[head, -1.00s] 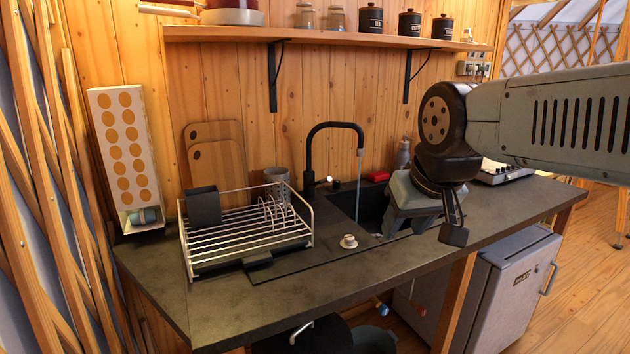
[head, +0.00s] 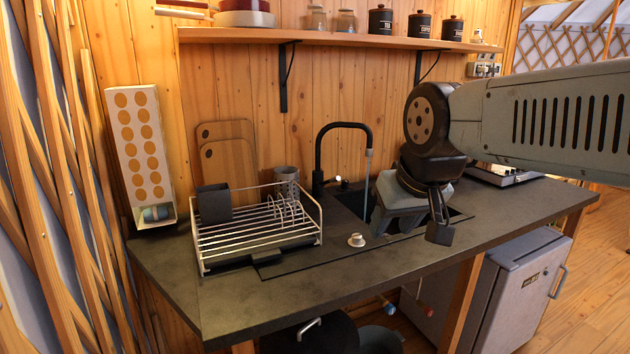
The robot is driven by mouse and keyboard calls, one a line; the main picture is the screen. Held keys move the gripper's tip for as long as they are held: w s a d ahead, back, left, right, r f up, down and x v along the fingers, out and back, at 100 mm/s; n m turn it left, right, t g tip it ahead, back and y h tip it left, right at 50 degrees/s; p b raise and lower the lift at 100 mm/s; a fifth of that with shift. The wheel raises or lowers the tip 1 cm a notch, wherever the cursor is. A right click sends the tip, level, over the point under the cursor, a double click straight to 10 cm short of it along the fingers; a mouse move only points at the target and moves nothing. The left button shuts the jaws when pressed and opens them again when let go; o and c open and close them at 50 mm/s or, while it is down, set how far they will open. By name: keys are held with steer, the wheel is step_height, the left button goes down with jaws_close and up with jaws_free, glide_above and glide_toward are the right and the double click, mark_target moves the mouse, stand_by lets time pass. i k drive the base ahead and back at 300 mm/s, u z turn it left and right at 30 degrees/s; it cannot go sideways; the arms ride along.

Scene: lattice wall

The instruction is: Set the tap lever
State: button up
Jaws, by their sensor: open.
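The black gooseneck tap (head: 321,152) stands behind the sink, left of my gripper. A thin stream of water (head: 367,178) runs down from its spout. A small lever with a pale tip (head: 339,181) shows low on the right of the tap's post; its exact angle is too small to tell. My gripper (head: 425,224) is above the front right of the sink, to the right of the tap and apart from the lever. It is open and points down, with one dark finger clear; the other finger is hard to make out. My gripper and wrist hide part of the sink.
A wire dish rack (head: 258,240) with a dark cup stands left of the sink. A small white cup-like item (head: 356,240) sits on the counter (head: 330,290) in front. Two cutting boards (head: 227,158) lean on the wall. A wooden shelf (head: 350,39) runs above.

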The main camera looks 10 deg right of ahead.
mark_target(337, 178)
steer(key=u, duration=4.05)
steer(key=i, duration=0.15)
steer(key=z, duration=4.05)
steer(key=k, duration=0.2)
steer(key=u, duration=2.3)
steer(key=k, duration=0.35)
steer(key=z, duration=0.9)
steer(key=k, duration=1)
steer(key=z, duration=0.75)
steer(key=i, duration=0.55)
steer(key=z, duration=0.8)
steer(key=i, duration=1.2)
steer(key=u, duration=0.15)
